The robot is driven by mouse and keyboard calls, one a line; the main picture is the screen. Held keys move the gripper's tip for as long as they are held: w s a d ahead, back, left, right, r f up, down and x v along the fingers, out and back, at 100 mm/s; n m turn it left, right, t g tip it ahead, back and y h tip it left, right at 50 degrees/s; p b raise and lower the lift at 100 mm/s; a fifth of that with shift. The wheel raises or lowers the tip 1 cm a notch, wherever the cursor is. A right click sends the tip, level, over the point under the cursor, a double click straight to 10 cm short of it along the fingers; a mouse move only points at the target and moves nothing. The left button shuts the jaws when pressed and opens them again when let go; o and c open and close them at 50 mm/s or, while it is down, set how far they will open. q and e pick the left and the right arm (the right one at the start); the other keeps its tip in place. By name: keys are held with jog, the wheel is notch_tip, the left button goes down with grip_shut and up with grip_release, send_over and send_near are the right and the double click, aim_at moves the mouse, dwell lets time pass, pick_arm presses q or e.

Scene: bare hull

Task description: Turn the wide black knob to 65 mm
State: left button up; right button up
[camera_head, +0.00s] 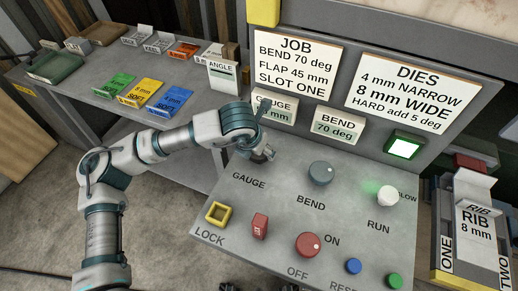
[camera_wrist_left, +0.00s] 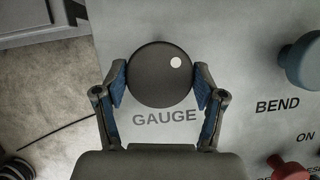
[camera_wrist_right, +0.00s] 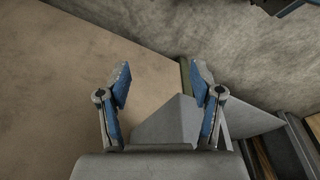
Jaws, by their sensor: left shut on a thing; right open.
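The wide black gauge knob (camera_wrist_left: 158,78) fills the middle of the left wrist view, with a white dot at its upper right. The word GAUGE is printed below it. My left gripper (camera_wrist_left: 160,82) is shut on the knob, one finger on each side. In the head view my left gripper (camera_head: 262,152) covers most of the knob. The gauge display (camera_head: 275,107) above it is partly hidden by my arm; only "mm" and a digit edge show, so I cannot read its value. My right gripper (camera_wrist_right: 163,88) is open and empty, seen only in its wrist view.
The job sign (camera_head: 297,62) reads flap 45 mm.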

pick_arm(q)
jog(key=n+y, duration=0.1)
jog(key=n, duration=0.1)
jog(key=shift+f+n+b, duration=0.15)
jog(key=shift+n+b, duration=0.2)
jog(key=shift+n, duration=0.05)
jog(key=n+y, duration=0.1)
jog(key=n, duration=0.1)
jog(key=shift+d+n, duration=0.15)
jog(key=shift+n, duration=0.15)
jog(key=shift+s+n+y, duration=0.1)
jog(key=shift+n+y, duration=0.3)
jog(key=shift+n, duration=0.5)
jog(key=n+y, duration=0.1)
jog(key=n, duration=0.2)
jog(key=shift+n, duration=0.3)
jog(key=shift+d+n+y, duration=0.1)
jog(key=shift+n+y, duration=0.4)
jog(key=shift+n, duration=0.5)
jog(key=shift+n+g, duration=0.3)
jog(key=shift+n, duration=0.3)
jog(key=shift+p, duration=0.3)
pick_arm(e)
jog(key=shift+w+a+r, duration=0.1)
jog(key=shift+r, duration=0.35)
jog(key=shift+f, duration=0.15)
pick_arm(q)
jog(key=shift+f, duration=0.1)
